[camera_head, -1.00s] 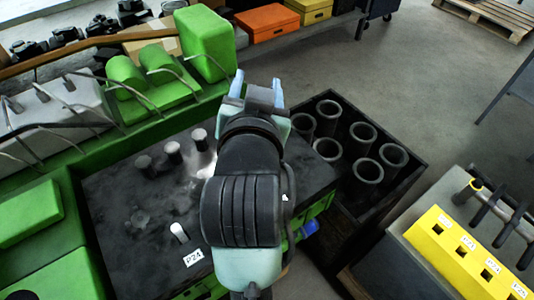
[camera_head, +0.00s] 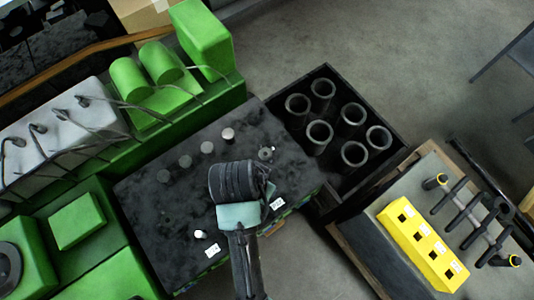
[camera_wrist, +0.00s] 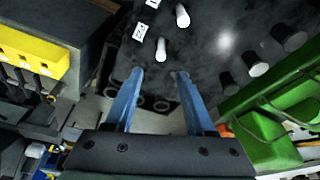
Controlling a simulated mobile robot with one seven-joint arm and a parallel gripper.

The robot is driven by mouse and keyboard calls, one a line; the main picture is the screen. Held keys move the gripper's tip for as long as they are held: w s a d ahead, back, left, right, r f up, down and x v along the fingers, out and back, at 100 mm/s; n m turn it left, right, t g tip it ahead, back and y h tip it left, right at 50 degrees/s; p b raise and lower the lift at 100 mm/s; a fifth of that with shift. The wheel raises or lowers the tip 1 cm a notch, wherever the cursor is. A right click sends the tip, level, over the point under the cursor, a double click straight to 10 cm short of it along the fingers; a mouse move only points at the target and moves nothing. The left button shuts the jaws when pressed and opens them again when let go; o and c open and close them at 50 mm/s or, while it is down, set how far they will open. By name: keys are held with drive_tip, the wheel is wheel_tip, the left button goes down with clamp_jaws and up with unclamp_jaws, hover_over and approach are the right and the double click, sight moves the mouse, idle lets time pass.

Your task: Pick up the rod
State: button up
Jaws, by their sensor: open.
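I cannot tell which piece is the rod. Several short round pins stand on the dark block top (camera_head: 140,210); a pale-topped pin (camera_head: 200,234) stands by a white label, and another (camera_head: 228,134) stands at the far side. In the head view my arm hides most of the gripper.
A dark crate (camera_head: 273,107) of several upright hollow cylinders (camera_head: 320,132) stands right of the block. A yellow block with square holes (camera_head: 422,243) sits on the right cart. Green machinery (camera_head: 205,40) and hoses border the left. The floor (camera_head: 390,50) behind the crate is clear.

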drive_tip(key=x, duration=0.5)
drive_tip(key=shift+s+f, duration=0.15)
drive_tip(key=shift+f, duration=0.3)
drive_tip(key=shift+x, duration=2.9)
drive_tip(key=shift+a, duration=0.15)
clamp_jaws()
